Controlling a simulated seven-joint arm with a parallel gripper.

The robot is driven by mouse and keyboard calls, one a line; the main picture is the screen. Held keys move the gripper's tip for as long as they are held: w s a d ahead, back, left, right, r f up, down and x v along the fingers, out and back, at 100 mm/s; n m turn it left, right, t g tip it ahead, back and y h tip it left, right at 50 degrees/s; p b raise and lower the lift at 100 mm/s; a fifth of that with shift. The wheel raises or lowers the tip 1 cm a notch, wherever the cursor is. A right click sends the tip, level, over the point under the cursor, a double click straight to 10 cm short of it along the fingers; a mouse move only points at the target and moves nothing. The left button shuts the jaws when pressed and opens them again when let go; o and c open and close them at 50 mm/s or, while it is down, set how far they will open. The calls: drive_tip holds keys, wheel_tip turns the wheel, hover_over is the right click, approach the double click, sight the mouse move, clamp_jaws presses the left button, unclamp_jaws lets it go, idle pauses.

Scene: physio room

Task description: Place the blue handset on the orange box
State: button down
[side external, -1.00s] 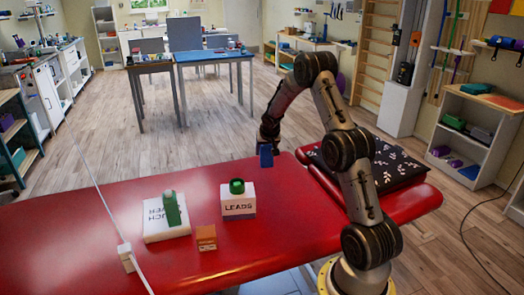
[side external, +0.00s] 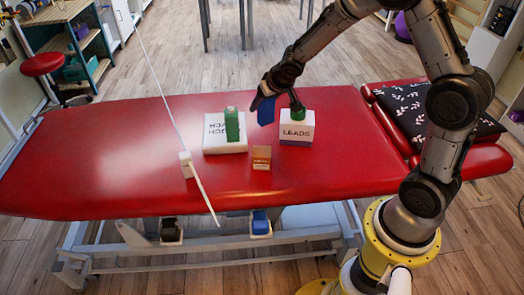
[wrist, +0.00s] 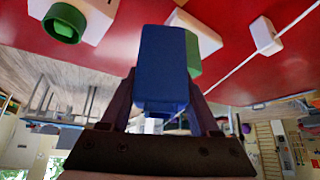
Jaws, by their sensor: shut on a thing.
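My gripper (side external: 272,92) is shut on the blue handset (side external: 265,110). It holds the handset above the red table, between a white block with a green object and the white LEADS box. In the wrist view the handset (wrist: 163,68) hangs between my two fingers. The orange box (side external: 262,157) is a small cube on the table, nearer the camera than the handset in the side view, and its top looks bare. I cannot make out the orange box in the wrist view.
The LEADS box (side external: 296,133) with a green top piece stands right of the orange box. The white block (side external: 212,147) bears an upright green object (side external: 232,125). A small white block (side external: 186,165) with a pale cord lies farther left. A dark patterned pillow (side external: 412,107) lies right.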

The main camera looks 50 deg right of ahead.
drive_tip(key=s+a+f+n+y, duration=0.2)
drive_tip(key=s+a+n, duration=0.1)
drive_tip(key=a, duration=0.7)
drive_tip(key=shift+s+a+f, duration=0.15)
drive_tip(key=shift+s+f, duration=0.15)
drive_tip(key=shift+s, duration=0.45)
drive_tip(key=shift+s, duration=0.1)
